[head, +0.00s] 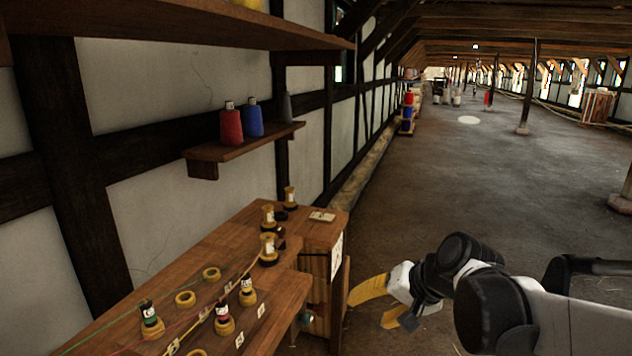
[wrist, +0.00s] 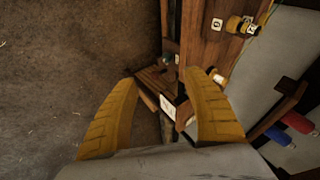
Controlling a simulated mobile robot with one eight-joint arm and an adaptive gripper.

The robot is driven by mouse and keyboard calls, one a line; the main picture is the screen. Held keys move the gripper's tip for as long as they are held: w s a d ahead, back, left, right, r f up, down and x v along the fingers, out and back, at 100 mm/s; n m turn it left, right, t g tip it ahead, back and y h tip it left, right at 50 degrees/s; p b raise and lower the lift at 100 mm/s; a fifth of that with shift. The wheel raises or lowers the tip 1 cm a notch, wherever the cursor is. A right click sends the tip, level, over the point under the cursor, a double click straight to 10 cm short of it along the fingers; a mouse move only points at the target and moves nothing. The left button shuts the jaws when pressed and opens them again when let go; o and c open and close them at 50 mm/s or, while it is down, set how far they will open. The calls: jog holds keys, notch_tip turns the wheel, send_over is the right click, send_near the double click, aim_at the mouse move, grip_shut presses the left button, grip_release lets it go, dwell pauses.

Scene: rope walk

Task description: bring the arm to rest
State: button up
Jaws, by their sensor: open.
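My gripper (head: 378,302) has yellow fingers and hangs beside the right end of the wooden workbench (head: 215,258) in the head view, over the floor side. In the wrist view my gripper (wrist: 168,98) has its two yellow fingers spread wide apart with nothing held between them. The bench end and a white label show beyond the gap. My white and black arm comes in from the right in the head view.
The bench carries several bobbins (head: 247,292) and rings (head: 185,298). A wall shelf (head: 205,154) holds a red spool (head: 231,126), a blue spool (head: 254,121) and a grey one (head: 286,108). Open floor (head: 450,160) stretches right, with posts (head: 527,90) farther off.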

jog(key=s+d+n+h, duration=0.1)
jog(key=s+d, duration=0.3)
jog(key=s, duration=0.4)
jog(key=s+d+f+n+t+h, duration=0.1)
jog(key=s+d+n+h, duration=0.1)
jog(key=s, duration=0.7)
jog(key=shift+s+d+n+h, duration=0.3)
jog(key=shift+d+h, duration=0.55)
jog(key=shift+h, duration=0.25)
